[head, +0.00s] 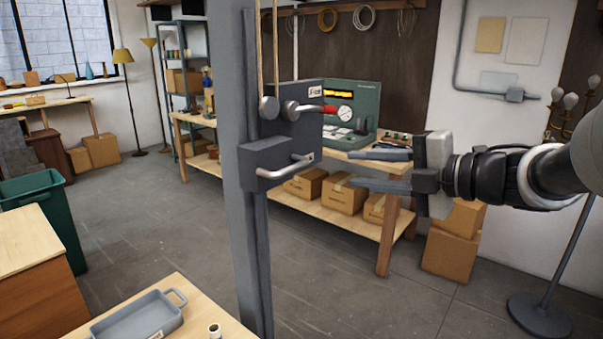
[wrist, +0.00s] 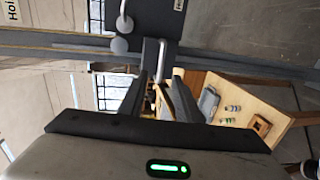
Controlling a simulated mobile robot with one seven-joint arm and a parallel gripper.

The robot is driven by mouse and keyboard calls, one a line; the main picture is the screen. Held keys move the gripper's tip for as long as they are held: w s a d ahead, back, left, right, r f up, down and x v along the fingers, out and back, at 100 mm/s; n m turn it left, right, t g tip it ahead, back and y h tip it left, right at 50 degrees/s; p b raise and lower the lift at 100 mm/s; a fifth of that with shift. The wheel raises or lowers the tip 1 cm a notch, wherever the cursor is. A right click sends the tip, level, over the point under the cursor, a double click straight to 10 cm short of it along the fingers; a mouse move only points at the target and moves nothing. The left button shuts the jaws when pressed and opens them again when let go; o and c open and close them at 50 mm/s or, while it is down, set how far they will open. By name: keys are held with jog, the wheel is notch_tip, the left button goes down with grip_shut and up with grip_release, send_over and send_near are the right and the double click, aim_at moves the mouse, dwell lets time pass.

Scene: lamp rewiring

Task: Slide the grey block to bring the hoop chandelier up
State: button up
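The grey block (head: 262,165) sits on a grey upright post (head: 238,100) in the head view. A pale bar handle (head: 290,170) sticks out from its front. Above it is a larger dark grey housing (head: 308,130) with two round knobs and a red grip (head: 330,109). Two cords run up from the knobs. My gripper (head: 351,168) is open and empty, to the right of the handle. Its fingers point left at about handle height, and a gap to the handle shows. In the wrist view the housing (wrist: 150,28) lies beyond the fingers. I cannot see the hoop chandelier.
A workbench (head: 385,235) with a green gauge panel (head: 352,110) stands behind the post, with cardboard boxes on its lower shelf. A nearer table (head: 215,310) holds a grey tray (head: 140,322). A lamp stand base (head: 540,315) is at the lower right. The middle floor is clear.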

aim_at(294, 169)
jog(key=shift+g, duration=0.3)
jog(key=x, duration=1.7)
jog(key=shift+s+a+f, duration=0.15)
jog(key=shift+s+a, duration=0.1)
jog(key=shift+a, duration=0.15)
grip_shut()
